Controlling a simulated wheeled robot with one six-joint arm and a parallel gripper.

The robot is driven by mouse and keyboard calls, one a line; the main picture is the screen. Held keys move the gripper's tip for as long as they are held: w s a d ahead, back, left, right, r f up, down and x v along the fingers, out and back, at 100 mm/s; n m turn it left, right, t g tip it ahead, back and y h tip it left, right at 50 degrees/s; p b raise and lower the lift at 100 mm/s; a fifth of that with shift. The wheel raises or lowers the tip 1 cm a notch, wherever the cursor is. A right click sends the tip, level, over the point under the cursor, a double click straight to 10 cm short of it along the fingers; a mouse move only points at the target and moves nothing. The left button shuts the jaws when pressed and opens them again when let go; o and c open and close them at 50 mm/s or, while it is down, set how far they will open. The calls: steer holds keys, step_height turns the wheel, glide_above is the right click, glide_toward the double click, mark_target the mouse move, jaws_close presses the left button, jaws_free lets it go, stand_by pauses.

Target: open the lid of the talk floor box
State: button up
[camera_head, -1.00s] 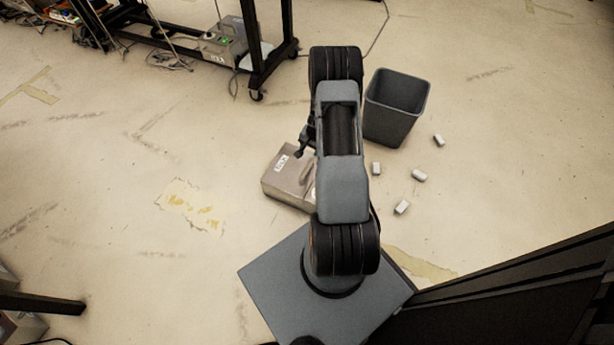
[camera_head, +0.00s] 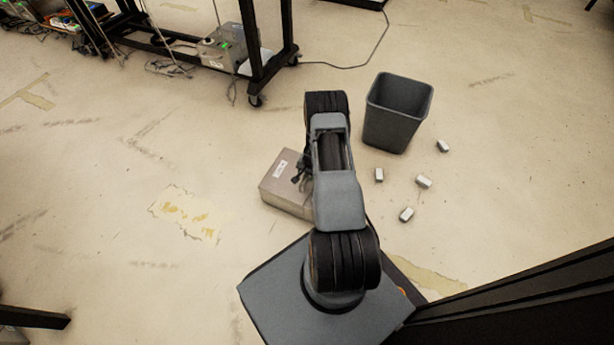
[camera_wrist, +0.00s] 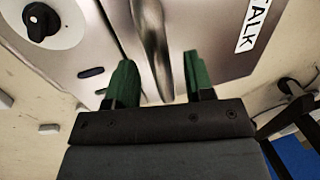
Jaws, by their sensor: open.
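The talk floor box (camera_head: 287,184) is a grey metal box on the floor, left of my arm in the head view; my arm hides part of it. The wrist view shows its metal lid (camera_wrist: 205,30) close up, with a "TALK" label (camera_wrist: 257,24) at the right, a raised handle (camera_wrist: 152,45) in the middle and a black knob (camera_wrist: 41,21) at the upper left. My gripper (camera_wrist: 155,82) is open, its two green fingertips on either side of the handle's near end. I cannot tell whether they touch it. The lid looks shut.
A dark waste bin (camera_head: 397,112) stands right of my arm, with several small white blocks (camera_head: 423,181) on the floor near it. A black wheeled rack (camera_head: 272,75) stands at the back left with another grey box (camera_head: 222,47) and cables. Floor left of the box is clear.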

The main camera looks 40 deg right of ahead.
steer(key=shift+w+f, duration=0.1)
steer(key=shift+f, duration=0.25)
jaws_close()
stand_by(0.3)
steer(key=shift+a, duration=0.1)
